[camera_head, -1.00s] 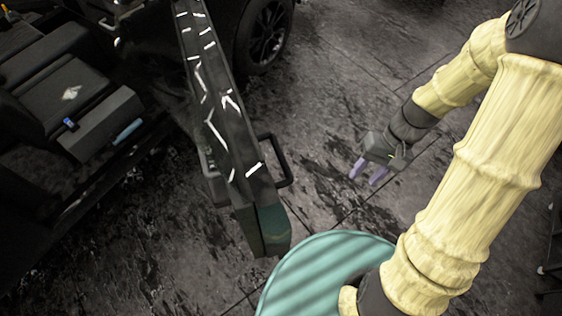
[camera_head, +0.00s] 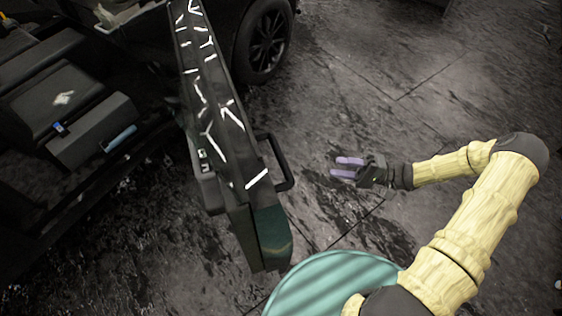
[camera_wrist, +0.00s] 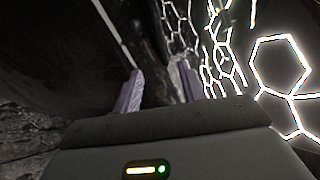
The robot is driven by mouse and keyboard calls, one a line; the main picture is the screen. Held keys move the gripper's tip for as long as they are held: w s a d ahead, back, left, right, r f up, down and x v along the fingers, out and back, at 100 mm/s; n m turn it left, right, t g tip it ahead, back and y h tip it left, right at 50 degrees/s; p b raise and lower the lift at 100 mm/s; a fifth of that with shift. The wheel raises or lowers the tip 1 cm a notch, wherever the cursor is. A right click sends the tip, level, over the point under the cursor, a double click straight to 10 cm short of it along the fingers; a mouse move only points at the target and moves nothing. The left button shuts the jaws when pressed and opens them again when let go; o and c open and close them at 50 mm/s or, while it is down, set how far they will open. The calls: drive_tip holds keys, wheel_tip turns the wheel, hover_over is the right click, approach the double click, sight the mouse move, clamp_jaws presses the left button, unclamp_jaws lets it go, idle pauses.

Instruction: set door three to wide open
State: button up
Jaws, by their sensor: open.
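A dark car door (camera_head: 215,120) stands swung out from the car body, seen from above along its top edge in the head view. A black bar handle (camera_head: 284,165) sticks out from its right face near the free end. My gripper (camera_head: 347,168) is open and empty, to the right of the handle and apart from it, with its purple fingers pointing left toward the door. In the wrist view the two purple fingers (camera_wrist: 160,92) are spread with nothing between them. A dark surface lies beyond them; I cannot tell which part it is.
The car's dark interior with a seat (camera_head: 62,100) lies left of the door, and a wheel (camera_head: 265,40) stands behind it. A teal striped round surface (camera_head: 330,285) is at the bottom. Dark wet-looking floor (camera_head: 400,110) is clear to the right.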

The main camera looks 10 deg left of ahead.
sight(281, 160)
drive_tip(key=shift+a, duration=0.1)
drive_tip(key=p+x, duration=0.2)
drive_tip(key=x, duration=1.5)
drive_tip(key=shift+a+r, duration=0.15)
clamp_jaws()
